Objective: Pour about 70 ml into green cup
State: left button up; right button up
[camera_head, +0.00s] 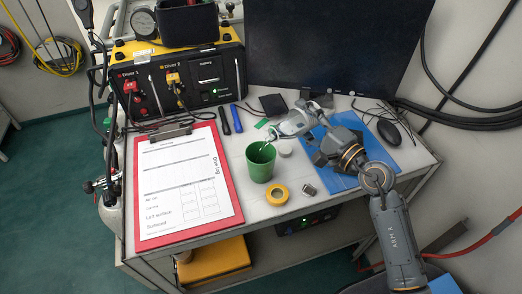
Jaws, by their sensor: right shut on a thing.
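A green cup (260,165) stands upright on the light table, right of the clipboard. My right gripper (309,118) is shut on a clear vessel (291,124) just above and to the right of the cup. The vessel is tilted, with its lower end towards the cup's mouth. A thin pale streak runs from the vessel's end down to the cup, and looks like liquid pouring. The level inside the cup is too small to read. My left gripper is not in view.
A red clipboard (238,208) with a dive log lies at left. A yellow tape roll (277,194) and a small metal piece (309,189) lie in front of the cup. A blue mat (402,154) lies under my right arm, near a black mouse (389,132). The air panel (180,82) and dark monitor (325,45) stand behind.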

jog(key=shift+m, duration=0.8)
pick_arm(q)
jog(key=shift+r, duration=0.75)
pick_arm(e)
jog(key=shift+w+f, duration=0.1)
jog(key=shift+f, duration=0.2)
jog(key=shift+d+m, duration=0.1)
jog(key=shift+m, duration=0.2)
